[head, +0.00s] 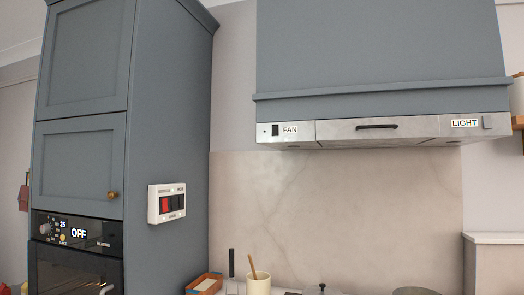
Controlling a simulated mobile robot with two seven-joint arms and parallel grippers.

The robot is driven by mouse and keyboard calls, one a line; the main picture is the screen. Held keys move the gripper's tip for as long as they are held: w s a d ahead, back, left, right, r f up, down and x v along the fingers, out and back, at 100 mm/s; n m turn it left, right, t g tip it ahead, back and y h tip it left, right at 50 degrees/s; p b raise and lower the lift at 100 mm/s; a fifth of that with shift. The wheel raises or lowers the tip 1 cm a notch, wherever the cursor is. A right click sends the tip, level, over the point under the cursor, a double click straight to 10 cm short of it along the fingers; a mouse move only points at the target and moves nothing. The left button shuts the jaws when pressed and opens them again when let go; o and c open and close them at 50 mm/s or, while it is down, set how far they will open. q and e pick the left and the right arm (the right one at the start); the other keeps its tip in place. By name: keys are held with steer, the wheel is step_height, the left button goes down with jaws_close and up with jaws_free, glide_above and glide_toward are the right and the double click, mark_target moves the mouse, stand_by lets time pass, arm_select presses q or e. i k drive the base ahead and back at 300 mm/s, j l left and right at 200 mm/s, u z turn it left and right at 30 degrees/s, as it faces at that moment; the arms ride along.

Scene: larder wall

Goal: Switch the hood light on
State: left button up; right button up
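The range hood (380,95) is on the right, a blue-grey box above a metal front strip. The LIGHT label (465,123) is at the strip's right end, with a small grey light switch (489,122) beside it. At the left end is the FAN label (290,130) with a dark fan switch (275,130). A dark bar handle (376,127) sits mid-strip. I cannot tell the light switch's position, and no lit lamp shows. Neither of my grippers is in view.
A tall cabinet (168,120) with an oven (75,255) stands on the left. A white switch panel (166,203) with a red switch is on its side. A utensil pot (258,284) and pans stand below. The space in front of the hood looks clear.

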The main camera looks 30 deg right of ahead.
mark_target(487, 122)
steer(key=z, duration=1.6)
